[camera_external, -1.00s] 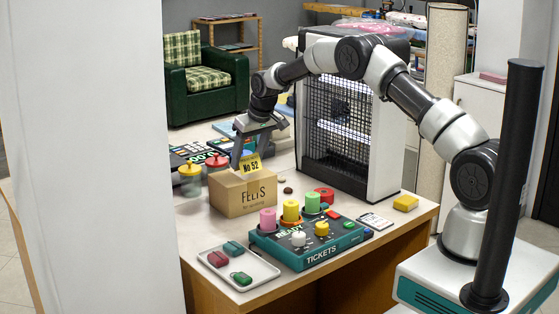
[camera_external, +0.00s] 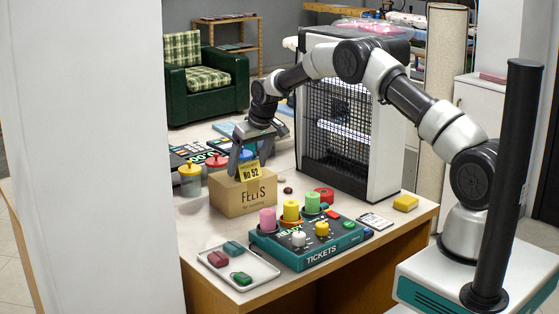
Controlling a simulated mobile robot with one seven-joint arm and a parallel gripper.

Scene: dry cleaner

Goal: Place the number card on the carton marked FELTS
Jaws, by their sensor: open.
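The carton marked FELTS (camera_external: 242,197) is a closed brown box standing on the counter, left of its middle. The yellow number card reading "No 52" (camera_external: 249,172) stands upright at the carton's top, near its front edge, and appears to rest on it. My gripper (camera_external: 249,163) is above the carton, pointing down, with its fingers open around the card or just behind it. The fingertips are partly hidden by the card, so I cannot tell if they touch it.
A green TICKETS box (camera_external: 310,246) with coloured rolls stands front right of the carton. A white tray (camera_external: 262,275) with small items lies in front. Lidded jars (camera_external: 190,182) stand close on the left. A caged machine (camera_external: 340,140) rises behind right.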

